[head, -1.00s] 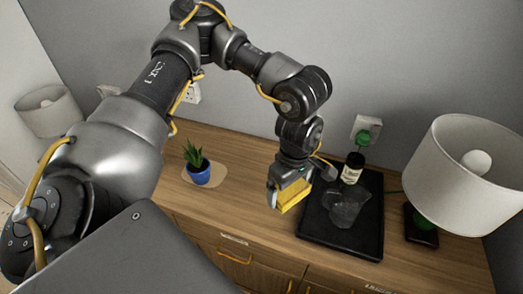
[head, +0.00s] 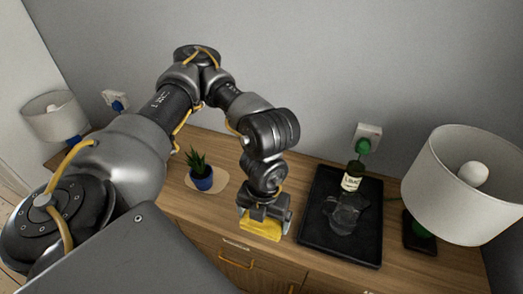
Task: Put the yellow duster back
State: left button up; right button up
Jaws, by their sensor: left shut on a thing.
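My left gripper (head: 263,222) is shut on the yellow duster (head: 261,229) and points down at the front of the wooden dresser. The duster is just left of the black tray, near the dresser's front edge. I cannot tell whether it touches the top or is held just above it. The gripper covers the duster's upper part. My right gripper is not in view.
A blue-potted plant (head: 201,172) stands on a tan mat left of the gripper. The black tray (head: 311,226) holds a bottle (head: 352,177) and a glass jug (head: 345,212). A large lamp (head: 466,180) stands at the right, a smaller one (head: 56,116) at the far left.

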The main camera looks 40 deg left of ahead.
pick_arm(q)
jog(key=shift+w+a, duration=0.1)
jog(key=w+a+f, duration=0.4)
jog(key=w+a+f+b, duration=0.1)
jog(key=w+a+f, duration=0.3)
jog(key=w, duration=0.1)
jog(key=shift+a+f, duration=0.2)
jog(key=shift+f, duration=0.15)
jog(key=shift+w+a+f, duration=0.25)
jog(key=shift+w+f, duration=0.1)
jog(key=shift+w, duration=0.05)
jog(key=shift+a+f, duration=0.1)
jog(key=shift+f, duration=0.1)
jog(key=shift+w+a+f, duration=0.1)
jog(key=shift+w+f, duration=0.05)
jog(key=shift+f, duration=1.5)
